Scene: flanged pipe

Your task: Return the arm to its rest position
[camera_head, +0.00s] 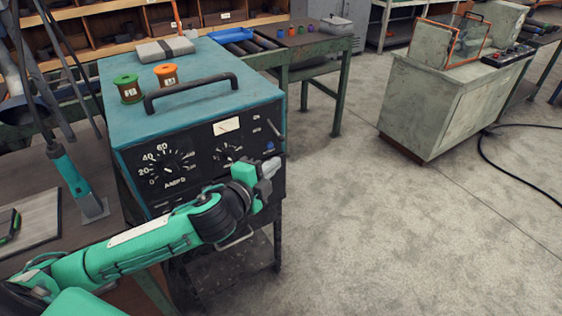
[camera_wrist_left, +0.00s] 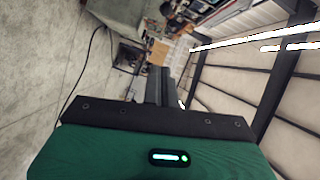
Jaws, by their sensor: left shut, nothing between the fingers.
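My left arm, green with black joints, comes in from the lower left in the head view. Its left gripper (camera_head: 268,168) is in front of the right part of a blue welding machine's front panel. In the left wrist view the two dark fingers of the left gripper (camera_wrist_left: 160,86) are together, with nothing seen between them. My right gripper is in neither view. No flanged pipe can be made out.
The welding machine (camera_head: 205,90) stands close behind my left arm, with a green spool (camera_head: 129,89) and an orange spool (camera_head: 167,75) on top. A grey cabinet (camera_head: 440,105) stands at the right.

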